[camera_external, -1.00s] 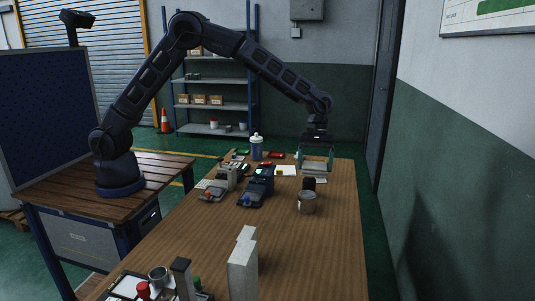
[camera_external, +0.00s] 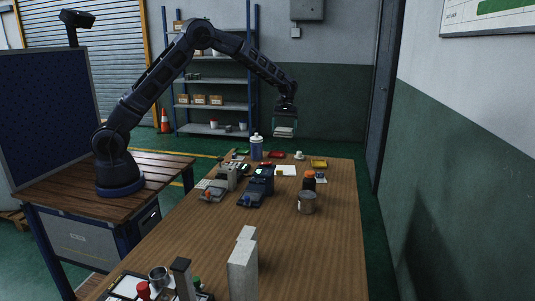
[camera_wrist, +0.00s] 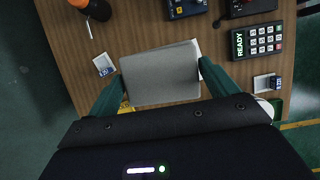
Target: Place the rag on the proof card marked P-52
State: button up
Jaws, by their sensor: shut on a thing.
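My gripper (camera_external: 285,127) is shut on a grey, folded rag (camera_external: 285,132) and holds it above the far part of the table. In the wrist view the rag (camera_wrist: 160,72) is a flat grey rectangle between the two fingers. A white card (camera_external: 287,170) lies on the table below; a pale edge (camera_wrist: 196,46) shows past the rag in the wrist view. Small white cards with blue marks lie left (camera_wrist: 103,66) and right (camera_wrist: 266,82) of the rag. I cannot read P-52 on any card.
A keypad device (camera_wrist: 257,41) reads READY. A yellow item (camera_external: 319,163) and a red item (camera_external: 277,154) lie toward the back.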

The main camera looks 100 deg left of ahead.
jog(key=shift+s+a, duration=1)
jog(key=shift+a, duration=0.05)
jog(key=shift+s+a+f, duration=0.15)
jog(key=shift+f, duration=0.1)
notch_tip(320, 180, down, 19)
jog(key=shift+f, duration=0.2)
jog(key=shift+f, duration=0.1)
jog(key=o, duration=0.8)
jog(key=v, duration=1.2)
